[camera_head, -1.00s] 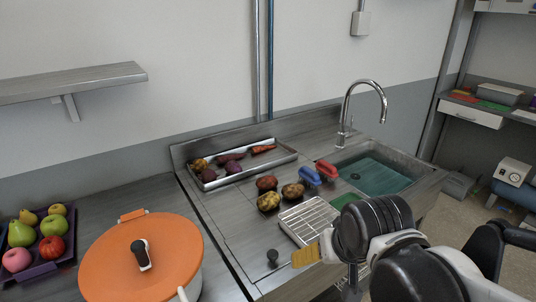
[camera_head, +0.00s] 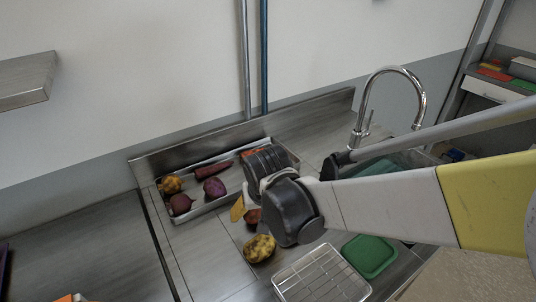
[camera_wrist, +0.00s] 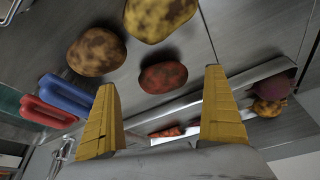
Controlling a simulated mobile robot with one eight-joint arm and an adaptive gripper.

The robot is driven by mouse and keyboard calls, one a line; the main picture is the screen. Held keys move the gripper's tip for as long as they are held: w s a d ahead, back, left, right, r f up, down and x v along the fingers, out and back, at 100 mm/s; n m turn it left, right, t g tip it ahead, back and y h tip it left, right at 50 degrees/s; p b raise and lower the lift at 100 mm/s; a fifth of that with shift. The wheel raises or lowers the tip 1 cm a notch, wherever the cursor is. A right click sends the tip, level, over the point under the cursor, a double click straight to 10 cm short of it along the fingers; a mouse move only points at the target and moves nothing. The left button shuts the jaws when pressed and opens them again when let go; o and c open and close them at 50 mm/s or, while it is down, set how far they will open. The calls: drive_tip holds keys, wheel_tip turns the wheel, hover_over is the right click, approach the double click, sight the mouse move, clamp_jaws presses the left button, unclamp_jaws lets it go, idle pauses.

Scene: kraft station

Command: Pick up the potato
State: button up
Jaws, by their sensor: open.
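Several mottled potatoes lie loose on the metal counter. A yellow-brown one (camera_head: 259,248) lies in front of my gripper in the head view; a yellowish one (camera_wrist: 158,15) shows at the top of the wrist view. A reddish potato (camera_head: 252,216) is mostly hidden behind my arm; in the wrist view a reddish one (camera_wrist: 163,77) lies between and beyond the fingertips. A brown potato (camera_wrist: 97,52) lies to its left. My gripper (camera_wrist: 163,90) is open and empty, its yellow fingers apart. In the head view one yellow finger (camera_head: 238,209) shows beside the tray.
A metal tray (camera_head: 212,208) of beets, a carrot and other vegetables stands behind. A wire rack (camera_head: 322,275) and green board (camera_head: 370,255) lie at front right. Blue (camera_wrist: 67,93) and red (camera_wrist: 48,112) brushes lie left in the wrist view. A tall faucet (camera_head: 420,95) rises right.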

sight(259, 211)
drive_tip(key=b+x, duration=0.1)
drive_tip(key=x, duration=0.1)
drive_tip(key=w+b+x, duration=0.1)
drive_tip(key=b+x, duration=0.1)
drive_tip(key=x, duration=0.1)
drive_tip(key=shift+a+f, duration=0.15)
drive_tip(key=shift+a, duration=0.1)
drive_tip(key=c, duration=1.4)
